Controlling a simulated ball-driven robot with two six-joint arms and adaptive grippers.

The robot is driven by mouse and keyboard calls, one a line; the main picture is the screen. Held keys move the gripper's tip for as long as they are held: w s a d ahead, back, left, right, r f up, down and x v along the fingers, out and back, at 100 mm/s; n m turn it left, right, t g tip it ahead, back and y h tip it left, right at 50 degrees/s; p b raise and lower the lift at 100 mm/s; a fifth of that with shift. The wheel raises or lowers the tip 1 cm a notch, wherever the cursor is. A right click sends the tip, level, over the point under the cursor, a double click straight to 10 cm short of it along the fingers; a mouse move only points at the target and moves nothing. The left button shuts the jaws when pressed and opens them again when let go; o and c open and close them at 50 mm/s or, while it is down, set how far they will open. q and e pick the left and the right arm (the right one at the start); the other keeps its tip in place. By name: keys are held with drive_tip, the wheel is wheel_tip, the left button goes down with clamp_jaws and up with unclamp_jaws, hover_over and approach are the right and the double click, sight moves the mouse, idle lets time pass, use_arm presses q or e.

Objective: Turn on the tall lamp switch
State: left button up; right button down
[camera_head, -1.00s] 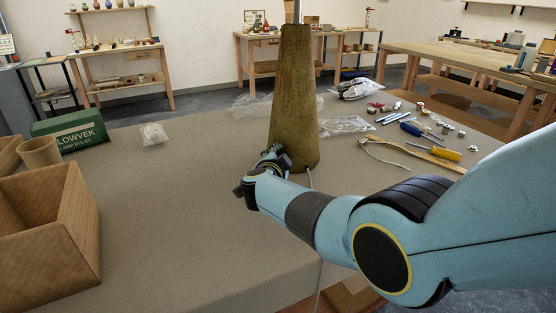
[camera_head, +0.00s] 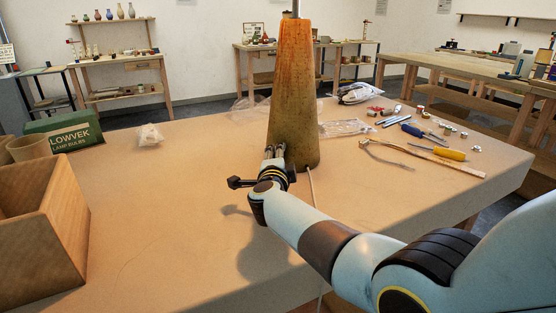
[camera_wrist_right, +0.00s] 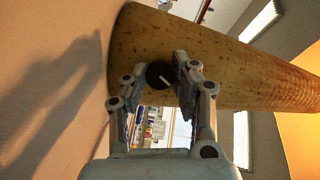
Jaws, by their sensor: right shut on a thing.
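The tall lamp's tapered, rust-mottled body (camera_head: 293,95) stands on the table (camera_head: 170,220), and its upper part glows warm orange. In the right wrist view the lamp body (camera_wrist_right: 230,75) lies across the picture. The lamp switch (camera_wrist_right: 158,75) is a round black knob with a white mark, low on the body. My right gripper (camera_head: 274,150) is at the lower front of the lamp. In the wrist view its fingers (camera_wrist_right: 157,78) are on either side of the knob, shut on it. In the head view the knob is hidden by the gripper. My left gripper is out of view.
Pliers (camera_head: 385,152), a yellow screwdriver (camera_head: 450,154) and small parts lie to the right of the lamp. A cable (camera_head: 312,185) runs down beside my arm. The table's left middle is clear.

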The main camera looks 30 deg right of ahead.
drive_tip(key=c, duration=1.1)
unclamp_jaws()
drive_tip(key=shift+o, duration=0.2)
drive_tip(key=shift+s+a, duration=0.15)
drive_tip(key=shift+s, duration=0.05)
drive_tip(key=v, duration=0.7)
